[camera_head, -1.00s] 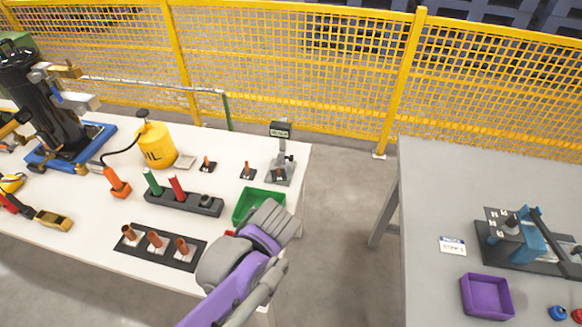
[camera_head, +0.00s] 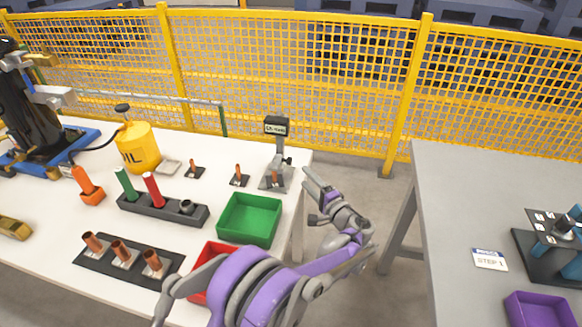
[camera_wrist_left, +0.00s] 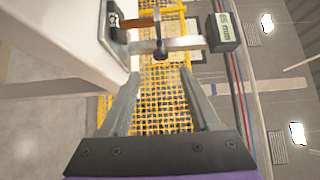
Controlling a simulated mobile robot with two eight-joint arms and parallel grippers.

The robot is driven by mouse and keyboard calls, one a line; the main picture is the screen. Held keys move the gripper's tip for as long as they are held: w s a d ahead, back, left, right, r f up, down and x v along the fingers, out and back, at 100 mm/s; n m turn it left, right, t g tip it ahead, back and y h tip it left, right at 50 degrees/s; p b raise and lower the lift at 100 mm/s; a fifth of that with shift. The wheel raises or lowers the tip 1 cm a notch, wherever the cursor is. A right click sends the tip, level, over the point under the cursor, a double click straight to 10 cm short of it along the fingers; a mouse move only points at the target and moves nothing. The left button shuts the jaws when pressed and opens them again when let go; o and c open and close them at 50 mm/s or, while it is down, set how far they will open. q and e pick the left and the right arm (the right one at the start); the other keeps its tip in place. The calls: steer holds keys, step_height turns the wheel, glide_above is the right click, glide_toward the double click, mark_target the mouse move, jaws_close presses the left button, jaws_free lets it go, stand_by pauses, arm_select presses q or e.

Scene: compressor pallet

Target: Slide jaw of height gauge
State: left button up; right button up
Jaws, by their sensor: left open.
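The height gauge (camera_head: 281,150) stands upright at the right end of the white table, with a dark display on top and a grey base. Its sliding jaw with a dark knob (camera_head: 288,160) sits low on the column, near a copper piece at the base. My left gripper (camera_head: 313,198) is open and empty, to the right of and nearer than the gauge, fingers toward it. In the left wrist view the jaw (camera_wrist_left: 184,44) and knob (camera_wrist_left: 160,50) lie beyond the fingertips (camera_wrist_left: 160,76), apart from them. My right gripper is out of view.
A green bin (camera_head: 249,219) and a partly covered red bin (camera_head: 196,297) sit in front of the gauge. A small copper part on a black stand (camera_head: 239,178) is to its left. Yellow fencing (camera_head: 330,90) runs behind. A grey table (camera_head: 465,200) stands right across a floor gap.

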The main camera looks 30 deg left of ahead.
mark_target(291, 163)
arm_select(q)
steer(key=b+x, duration=0.1)
steer(key=x, duration=0.9)
steer(key=shift+w+a+r, duration=0.1)
steer(key=shift+w+a, duration=0.1)
steer(key=shift+a, duration=0.05)
jaws_close()
stand_by(1.0)
